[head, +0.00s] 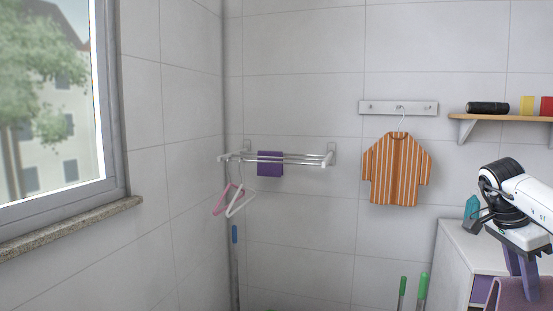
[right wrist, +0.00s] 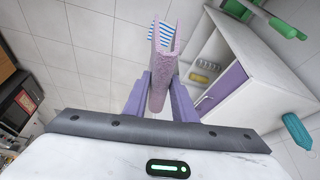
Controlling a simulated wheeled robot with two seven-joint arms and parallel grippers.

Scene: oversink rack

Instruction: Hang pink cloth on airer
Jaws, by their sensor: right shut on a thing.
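The pink cloth (head: 515,294) hangs from my right gripper (head: 520,268) at the lower right of the head view, its lower part cut off by the frame. In the right wrist view the cloth (right wrist: 159,80) is folded between the two purple fingers (right wrist: 160,92), which are shut on it. The metal airer (head: 305,159) is fixed to the back wall near the corner, well to the left of and beyond my right gripper. A purple cloth (head: 270,163) hangs over its bars. My left gripper is not in view.
Pink (head: 223,201) and white hangers (head: 241,203) hang at the airer's left end. An orange striped shirt (head: 396,170) hangs from a hook rail (head: 398,107). A white cabinet (head: 459,241) stands near my right arm, under a wooden shelf (head: 500,116). Green-topped handles (head: 422,284) rise at the bottom.

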